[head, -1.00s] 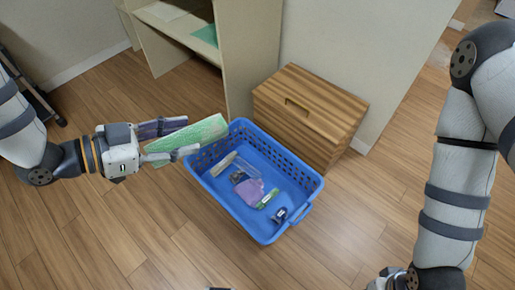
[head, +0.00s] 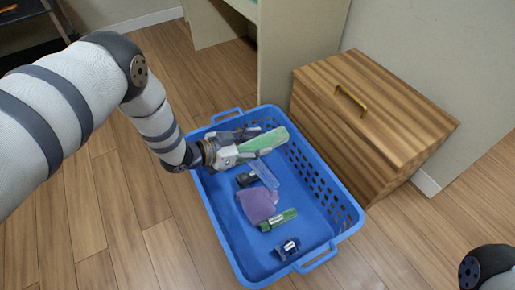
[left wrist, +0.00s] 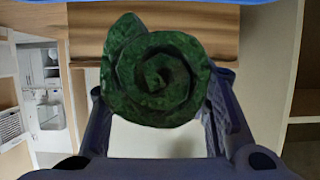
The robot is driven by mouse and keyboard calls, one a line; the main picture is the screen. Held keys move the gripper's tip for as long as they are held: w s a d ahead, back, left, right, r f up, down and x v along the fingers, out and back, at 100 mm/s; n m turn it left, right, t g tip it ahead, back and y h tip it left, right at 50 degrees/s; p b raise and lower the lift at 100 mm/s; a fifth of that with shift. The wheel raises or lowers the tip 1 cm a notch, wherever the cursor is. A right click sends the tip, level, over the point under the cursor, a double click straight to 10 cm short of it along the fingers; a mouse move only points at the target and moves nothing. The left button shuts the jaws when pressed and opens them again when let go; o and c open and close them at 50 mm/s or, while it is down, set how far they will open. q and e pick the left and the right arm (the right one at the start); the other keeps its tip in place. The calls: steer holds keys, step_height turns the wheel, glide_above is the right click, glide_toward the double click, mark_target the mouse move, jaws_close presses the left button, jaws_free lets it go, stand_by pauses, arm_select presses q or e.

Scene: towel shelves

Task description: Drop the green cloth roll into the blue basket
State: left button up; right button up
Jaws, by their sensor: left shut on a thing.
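The green cloth roll (head: 270,140) is light green in the head view. It lies between the fingers of my left gripper (head: 256,145), which is shut on it. The left wrist view shows the dark green spiral end of the roll (left wrist: 158,80) with a finger on each side. The blue basket (head: 354,216) stands on the wooden floor. The gripper and roll are over its far end; their exact height above its floor is hard to tell. My right gripper is out of view; only part of my right arm shows at the lower right corner.
Inside the basket lie a purple cloth (head: 258,205), a green-labelled item (head: 279,220), a dark blue item (head: 287,248), a clear item (head: 265,174) and a dark item (head: 246,179). A wooden chest (head: 365,120) stands right behind the basket, beside a beige shelf (head: 300,50). Floor is free at left.

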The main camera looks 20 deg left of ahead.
arm_select(q)
step_height(320, 180, down, 5)
steer(key=b, duration=0.3)
steer(key=shift+f, duration=0.2)
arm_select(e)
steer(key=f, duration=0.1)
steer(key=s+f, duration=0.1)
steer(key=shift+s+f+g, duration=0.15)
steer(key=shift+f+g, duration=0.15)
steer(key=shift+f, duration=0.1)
arm_select(q)
steer(key=o, duration=1.2)
steer(key=shift+s, duration=0.15)
steer(key=v, duration=1.2)
